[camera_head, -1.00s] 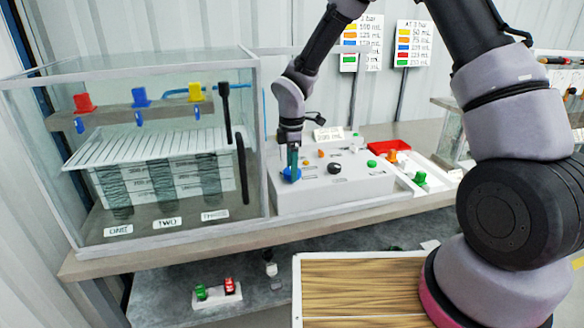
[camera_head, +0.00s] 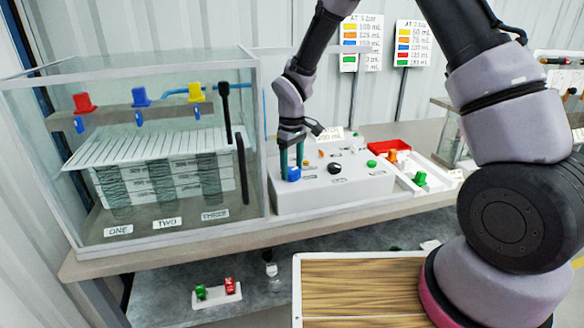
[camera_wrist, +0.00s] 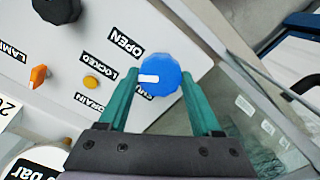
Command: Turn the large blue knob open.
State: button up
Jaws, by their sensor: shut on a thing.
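The large blue knob (camera_head: 294,174) is on the left part of the white control box (camera_head: 345,190). In the wrist view the knob (camera_wrist: 160,75) has a white pointer mark aimed to the left, between the labels OPEN (camera_wrist: 124,43) and SHUT, which the knob partly covers. My gripper (camera_head: 292,166) points down over it, with its green fingers on either side. In the wrist view my gripper (camera_wrist: 160,92) is shut on the knob, one finger at its left and one at its right.
A glass tank (camera_head: 160,150) stands close on the left of the box. A red tray (camera_head: 389,146) and a white tray (camera_head: 425,172) lie to the right.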

aim_at(292, 171)
jog(key=m, duration=0.6)
jog(key=shift+m, duration=0.4)
dwell(0.3)
jog(key=o, duration=1.4)
jog(key=shift+r, duration=0.1)
notch_tip(292, 171, up, 11)
jog(key=shift+f, duration=0.2)
jog(key=shift+r, duration=0.1)
